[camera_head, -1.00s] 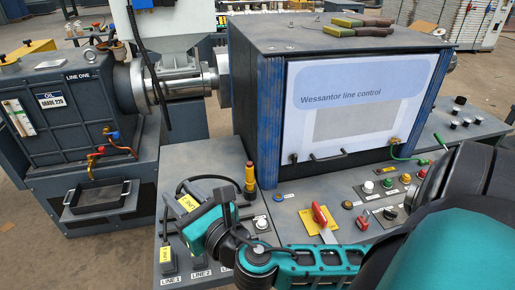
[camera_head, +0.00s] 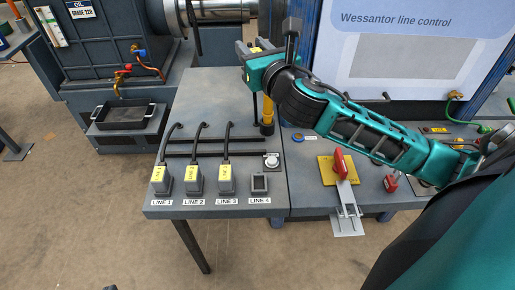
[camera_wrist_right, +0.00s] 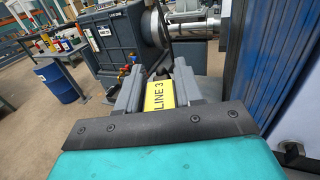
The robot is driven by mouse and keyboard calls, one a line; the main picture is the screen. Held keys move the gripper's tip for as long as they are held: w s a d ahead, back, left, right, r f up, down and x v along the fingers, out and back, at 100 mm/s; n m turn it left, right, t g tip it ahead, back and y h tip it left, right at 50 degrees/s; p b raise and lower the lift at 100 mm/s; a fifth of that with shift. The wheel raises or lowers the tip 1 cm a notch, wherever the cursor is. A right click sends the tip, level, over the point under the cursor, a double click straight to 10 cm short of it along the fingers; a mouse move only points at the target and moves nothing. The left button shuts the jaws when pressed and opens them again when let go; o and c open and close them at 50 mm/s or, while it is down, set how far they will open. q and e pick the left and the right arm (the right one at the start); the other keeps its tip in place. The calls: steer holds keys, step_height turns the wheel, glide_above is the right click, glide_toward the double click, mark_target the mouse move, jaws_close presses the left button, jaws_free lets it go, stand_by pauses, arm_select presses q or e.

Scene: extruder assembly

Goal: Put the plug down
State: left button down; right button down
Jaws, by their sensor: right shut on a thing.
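My right gripper (camera_head: 258,53) is raised above the back of the console's left part, near the yellow and black post. It is shut on a dark plug with a yellow label, whose label (camera_wrist_right: 160,95) reads LINE 3 in the right wrist view. The plug is mostly hidden by the gripper in the head view. Three plugs with yellow labels stand at the places marked LINE 1 (camera_head: 161,180), LINE 2 (camera_head: 194,180) and LINE 3 (camera_head: 227,178). The LINE 4 socket (camera_head: 260,184) has no plug in it. My left gripper is not in view.
The yellow and black post (camera_head: 267,115) stands beneath my right arm. A red-handled switch (camera_head: 341,165) sits on a yellow plate to the right. A black tray (camera_head: 126,117) is at left. Bare console top (camera_head: 205,95) lies behind the plugs.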

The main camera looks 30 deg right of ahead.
step_height(320, 180, down, 20)
steer(key=b, duration=0.9)
steer(key=shift+r, duration=0.25)
steer(key=shift+f+b, duration=0.3)
steer(key=shift+f, duration=0.2)
steer(key=c, duration=1)
jaws_free()
steer(key=shift+r+p, duration=0.4)
steer(key=shift+r, duration=0.2)
steer(key=s, duration=0.4)
steer(key=s+a, duration=0.1)
steer(key=s, duration=0.3)
steer(key=s+a, duration=0.1)
steer(key=s, duration=0.2)
steer(key=shift+s+f, duration=0.1)
steer(key=shift+s, duration=0.3)
